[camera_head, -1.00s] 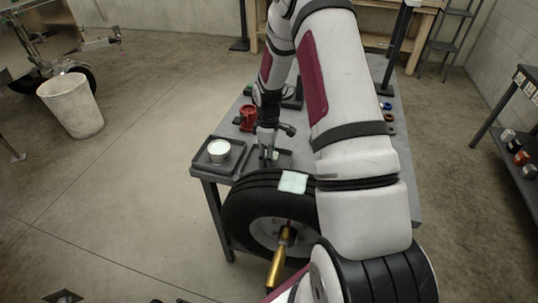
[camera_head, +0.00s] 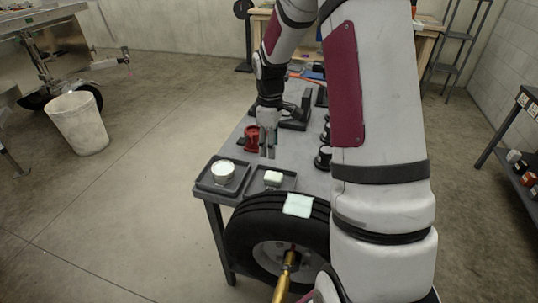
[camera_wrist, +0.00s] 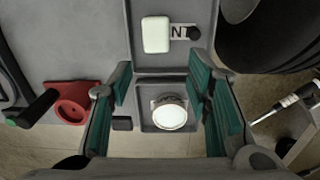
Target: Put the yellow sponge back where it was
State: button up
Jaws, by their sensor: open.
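A pale cream block, which looks like the sponge (camera_head: 272,177), lies in the right-hand dark square tray (camera_head: 289,184) on the grey table. In the wrist view the sponge (camera_wrist: 156,34) lies flat beside a label reading "NT", partly covered by a dark round thing. My gripper (camera_head: 267,152) is open and empty, pointing down above the table, behind the tray in the head view. In the wrist view its green-padded fingers (camera_wrist: 161,75) stand wide apart, with the sponge beyond their tips, not between them.
A second tray (camera_head: 203,186) holds a round white-topped tin (camera_head: 223,170). A red part (camera_head: 250,140) and black fittings (camera_head: 323,158) stand farther back on the table. A black tyre (camera_head: 240,235) with a pale cloth-like piece (camera_head: 298,205) on it stands at the table's front.

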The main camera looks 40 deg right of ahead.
jog(key=s+a+r+m+t, duration=0.2)
jog(key=s+a+r, duration=0.5)
jog(key=r, duration=0.3)
jog(key=s+a+r+m+t, duration=0.1)
jog(key=s+a+r+m, duration=0.2)
jog(key=s+a+r, duration=0.6)
jog(key=s+a+r+m+t, duration=0.2)
jog(key=s, duration=0.6)
jog(key=shift+s+a+r, duration=0.25)
jog(key=shift+s+a, duration=0.05)
jog(key=shift+a, duration=0.1)
